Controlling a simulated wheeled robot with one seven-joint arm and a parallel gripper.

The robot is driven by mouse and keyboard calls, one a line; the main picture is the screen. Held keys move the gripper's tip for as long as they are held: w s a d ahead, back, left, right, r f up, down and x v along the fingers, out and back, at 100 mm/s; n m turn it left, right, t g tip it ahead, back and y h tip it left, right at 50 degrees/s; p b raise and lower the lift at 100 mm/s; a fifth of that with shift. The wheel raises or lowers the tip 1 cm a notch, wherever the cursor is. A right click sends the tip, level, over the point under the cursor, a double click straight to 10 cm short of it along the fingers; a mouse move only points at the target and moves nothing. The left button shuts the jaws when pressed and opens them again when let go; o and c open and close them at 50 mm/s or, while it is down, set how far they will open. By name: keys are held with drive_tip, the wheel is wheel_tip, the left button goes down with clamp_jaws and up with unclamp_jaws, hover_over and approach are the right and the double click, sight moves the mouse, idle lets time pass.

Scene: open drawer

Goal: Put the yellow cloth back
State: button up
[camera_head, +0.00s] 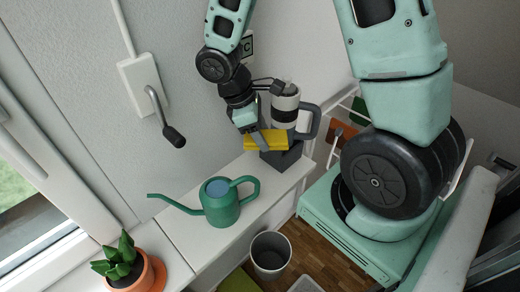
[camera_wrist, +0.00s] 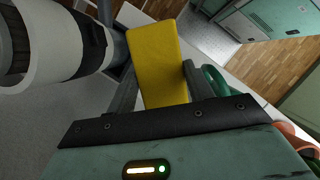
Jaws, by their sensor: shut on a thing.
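The yellow cloth (camera_head: 272,140) is a flat, folded-looking block above the far end of the white ledge. My gripper (camera_head: 260,137) is shut on it. In the wrist view the cloth (camera_wrist: 158,50) sticks out forward between the two fingers of my gripper (camera_wrist: 157,75). A dark grey base or holder (camera_head: 284,159) is just below the cloth in the head view. I cannot tell whether the cloth touches it.
A white and dark jug with a handle (camera_head: 285,107) stands close beside the cloth. A green watering can (camera_head: 221,207) and a potted plant (camera_head: 137,276) stand along the ledge (camera_head: 180,233). A grey bin (camera_head: 270,254) is on the floor below. A window handle (camera_head: 160,112) projects from the wall.

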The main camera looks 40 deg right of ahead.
wheel_tip(320, 180, down, 5)
drive_tip(key=shift+r, duration=0.1)
idle(0.3)
drive_tip(key=shift+f+b, duration=0.35)
drive_tip(key=shift+f, duration=0.35)
drive_tip(key=o, duration=0.9)
drive_tip(key=shift+o, duration=0.2)
drive_tip(key=shift+r, duration=0.15)
